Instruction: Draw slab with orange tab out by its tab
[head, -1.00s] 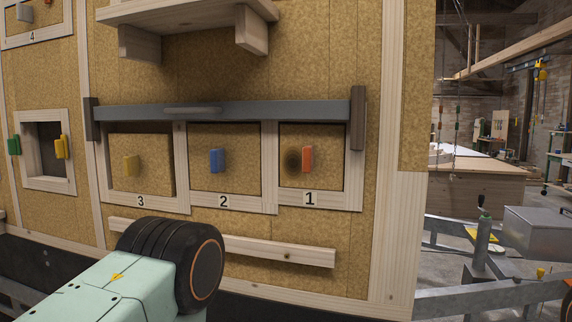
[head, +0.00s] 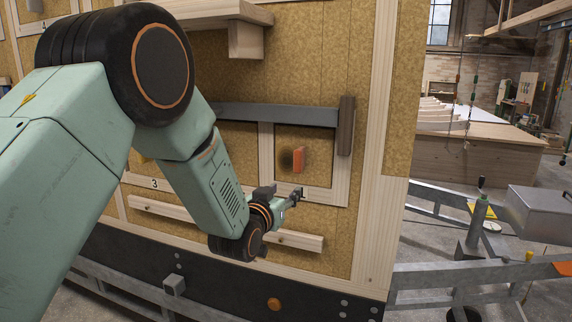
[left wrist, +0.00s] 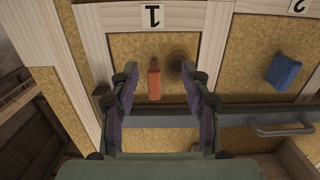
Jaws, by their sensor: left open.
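The slab with the orange tab (head: 322,168) is a cork-coloured panel in the wooden frame marked 1. Its upright orange tab (head: 299,160) has a dark round patch beside it. My left gripper (head: 292,197) is in front of the wall, below the tab in the head view. In the left wrist view, turned upside down, the open fingers of my left gripper (left wrist: 162,78) lie on either side of the orange tab (left wrist: 154,80). No contact shows, and the remaining distance to the slab is hard to tell. My right gripper is out of view.
A grey bar (head: 272,114) crosses above the openings, its right end at a dark wooden bracket (head: 346,127). A blue tab (left wrist: 283,72) is on the neighbouring slab 2. A wooden rail (head: 297,241) runs below, and a shelf (head: 215,13) juts out above.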

